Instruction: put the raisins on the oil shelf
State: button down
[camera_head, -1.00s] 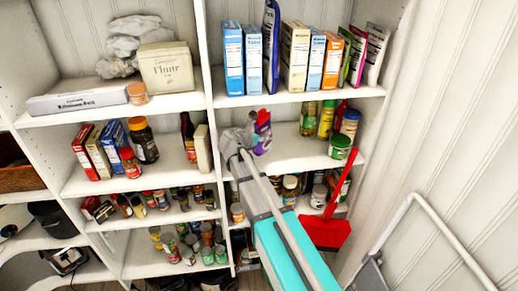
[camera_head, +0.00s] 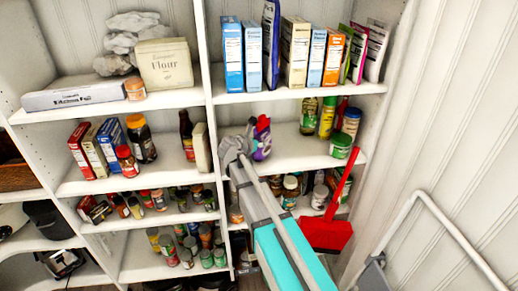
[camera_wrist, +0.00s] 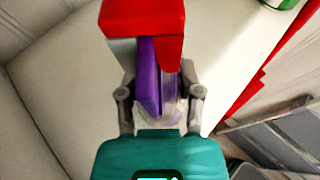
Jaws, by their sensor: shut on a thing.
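The raisins, a purple package with a red top (camera_head: 262,140), are held upright between the fingers of my gripper (camera_head: 240,148). In the wrist view, my gripper (camera_wrist: 160,100) is shut on the purple lower part of the raisins (camera_wrist: 149,75). The oil shelf, a white board (camera_head: 290,156) in the right bay, has bottles (camera_head: 326,118) at its right end. The raisins are over its left part, near the upright divider. I cannot tell whether their base touches the board. The wrist view shows bare white shelf (camera_wrist: 225,45) beside them.
A green-lidded can (camera_head: 341,146) stands at the shelf's front right. Cereal boxes (camera_head: 295,52) fill the shelf above. A red dustpan (camera_head: 325,234) with an upright handle is in front of the lower right shelves. The middle of the oil shelf is free.

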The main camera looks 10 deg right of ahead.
jog(key=shift+w+f+b, duration=0.25)
jog(key=shift+f+b, duration=0.15)
jog(key=shift+f, duration=0.3)
jog(key=shift+c, duration=1.2)
grip_release()
jog(key=shift+r, duration=0.1)
jog(key=p+v, duration=0.4)
jog(key=v, duration=0.8)
jog(key=shift+p, duration=0.35)
jog(key=shift+d, duration=0.1)
